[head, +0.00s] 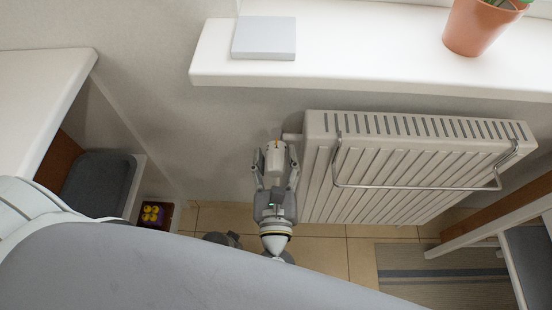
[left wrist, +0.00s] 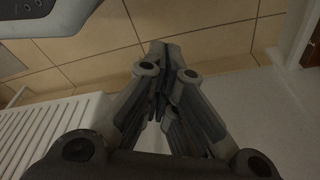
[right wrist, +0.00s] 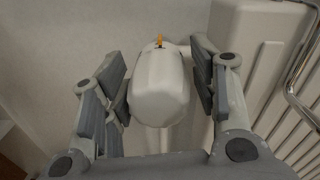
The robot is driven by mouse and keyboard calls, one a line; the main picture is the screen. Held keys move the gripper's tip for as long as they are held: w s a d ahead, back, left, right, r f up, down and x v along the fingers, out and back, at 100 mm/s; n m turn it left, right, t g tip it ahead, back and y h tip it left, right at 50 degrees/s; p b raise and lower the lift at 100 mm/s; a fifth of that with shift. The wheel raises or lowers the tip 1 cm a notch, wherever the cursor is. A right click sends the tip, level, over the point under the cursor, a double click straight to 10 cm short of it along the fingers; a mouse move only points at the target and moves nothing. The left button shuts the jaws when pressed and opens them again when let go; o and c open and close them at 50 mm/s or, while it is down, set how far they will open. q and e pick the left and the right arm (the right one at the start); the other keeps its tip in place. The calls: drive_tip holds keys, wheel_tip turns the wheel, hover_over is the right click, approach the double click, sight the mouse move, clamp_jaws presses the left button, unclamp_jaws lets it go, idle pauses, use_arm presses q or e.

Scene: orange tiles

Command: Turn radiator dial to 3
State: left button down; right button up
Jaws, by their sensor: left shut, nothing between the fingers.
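The white radiator dial (head: 275,160) sits at the upper left corner of the white radiator (head: 400,180), with a small orange mark at its far end. In the right wrist view the dial (right wrist: 158,88) shows large, its orange mark (right wrist: 158,41) at the top; no numbers are readable. My right gripper (head: 275,163) is open around the dial, one finger on each side. In the right wrist view the left finger is very close to the dial, and a narrow gap shows at the right finger. My left gripper (left wrist: 160,48) is shut and empty, low over the tiles, away from the dial.
A metal rail (head: 415,187) runs across the radiator front. A white windowsill (head: 350,68) above holds a grey-white flat box (head: 264,38) and a terracotta pot (head: 478,27). A cabinet with a grey bin (head: 98,184) stands left. The tiled floor (head: 320,250) is below.

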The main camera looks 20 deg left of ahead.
drive_tip(key=c, duration=0.7)
